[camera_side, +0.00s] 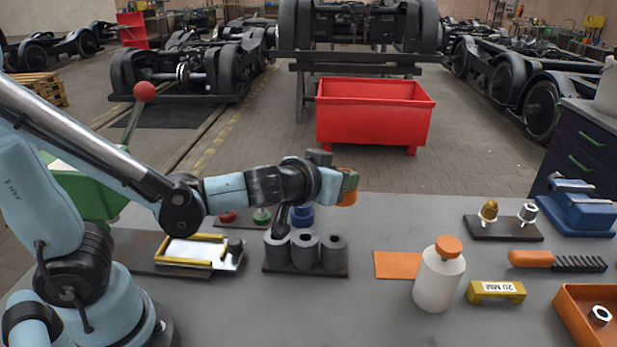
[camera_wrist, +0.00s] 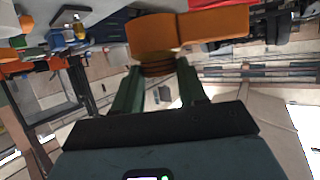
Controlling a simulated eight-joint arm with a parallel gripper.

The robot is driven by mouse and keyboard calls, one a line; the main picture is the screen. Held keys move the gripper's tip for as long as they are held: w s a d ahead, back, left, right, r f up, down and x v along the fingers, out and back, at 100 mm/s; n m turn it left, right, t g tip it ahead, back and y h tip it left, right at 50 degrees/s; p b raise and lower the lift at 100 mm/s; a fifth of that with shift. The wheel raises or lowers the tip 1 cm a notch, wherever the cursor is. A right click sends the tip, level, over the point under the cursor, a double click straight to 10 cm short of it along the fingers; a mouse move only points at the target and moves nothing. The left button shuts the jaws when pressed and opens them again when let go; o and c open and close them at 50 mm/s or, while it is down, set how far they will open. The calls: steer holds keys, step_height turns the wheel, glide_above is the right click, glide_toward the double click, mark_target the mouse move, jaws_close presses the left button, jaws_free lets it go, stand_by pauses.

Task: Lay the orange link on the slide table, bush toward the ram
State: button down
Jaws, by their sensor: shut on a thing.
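My gripper (camera_side: 348,187), with green fingers, is in the air above the table, right of the grey cylinders. In the wrist view its fingers (camera_wrist: 158,82) are shut on the orange link (camera_wrist: 215,24), at a ribbed brown round part under the link's thick round end. In the side view only a small orange bit of the link (camera_side: 349,198) shows at the fingertips. A pale plate with yellow rails (camera_side: 196,250), apparently the slide table, lies to the left on a dark base, well apart from the link. A dark round knob stands at its right end. I cannot tell which part is the ram.
Three grey cylinders (camera_side: 305,249) stand on a dark base below my forearm. A red-knobbed lever (camera_side: 144,92) rises from a green machine behind my arm. Front centre is clear.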

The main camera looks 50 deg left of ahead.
steer(key=w+d+f+n+g+y, duration=0.2)
steer(key=w+d+n+g+y, duration=0.1)
steer(key=w+d+n+y, duration=0.25)
steer(key=y, duration=0.1)
glide_above(367, 225)
step_height(367, 225, down, 7)
steer(key=shift+n+g, duration=0.3)
steer(key=shift+n, duration=0.15)
steer(key=shift+s+f, duration=0.1)
steer(key=shift+f, duration=1.95)
steer(key=c, duration=0.6)
jaws_free()
steer(key=shift+f, duration=0.15)
